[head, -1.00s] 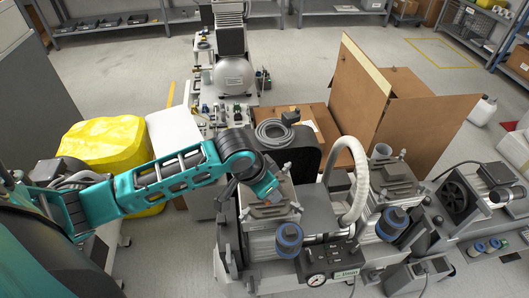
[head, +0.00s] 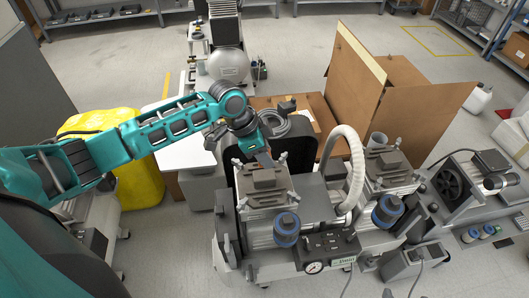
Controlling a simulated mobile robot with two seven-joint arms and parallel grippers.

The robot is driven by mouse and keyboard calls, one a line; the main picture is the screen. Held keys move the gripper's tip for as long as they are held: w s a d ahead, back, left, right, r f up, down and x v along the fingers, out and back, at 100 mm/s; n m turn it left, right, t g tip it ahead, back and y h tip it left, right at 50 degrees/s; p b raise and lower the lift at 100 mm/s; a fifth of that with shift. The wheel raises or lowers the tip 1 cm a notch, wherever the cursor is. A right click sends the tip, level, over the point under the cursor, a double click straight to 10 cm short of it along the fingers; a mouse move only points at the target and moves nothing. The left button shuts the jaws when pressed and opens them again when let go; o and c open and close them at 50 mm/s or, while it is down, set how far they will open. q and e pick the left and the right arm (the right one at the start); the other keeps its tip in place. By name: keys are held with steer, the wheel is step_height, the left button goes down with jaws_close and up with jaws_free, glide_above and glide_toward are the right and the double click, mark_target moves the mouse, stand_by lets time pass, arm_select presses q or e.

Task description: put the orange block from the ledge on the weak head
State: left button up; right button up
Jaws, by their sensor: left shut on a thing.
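My left gripper (head: 265,158) hangs just behind and above the left compressor head (head: 264,180), pointing down. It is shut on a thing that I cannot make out. I see no orange block anywhere in the view. A second head (head: 388,160) stands to the right on the same machine. Both have grey finned tops with clamps, and a blue-capped cylinder stands in front of each. I cannot tell which head is the weak one, nor pick out the ledge. My right gripper is not in view.
A pale ribbed hose (head: 354,175) arches between the two heads. A grey coiled hose (head: 285,124) lies behind the left head. An open cardboard box (head: 352,85) stands at the back right. A yellow-covered bulk (head: 135,185) is under my left arm.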

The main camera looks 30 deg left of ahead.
mark_target(264, 174)
arm_select(q)
steer(key=shift+f+b, duration=1.95)
steer(key=shift+b, duration=0.3)
steer(key=shift+p, duration=0.3)
steer(key=shift+f, duration=0.4)
steer(key=shift+r+p, duration=0.1)
steer(key=shift+p, duration=0.4)
steer(key=shift+f+p, duration=0.3)
steer(key=shift+p, duration=0.35)
steer(key=o, duration=1.6)
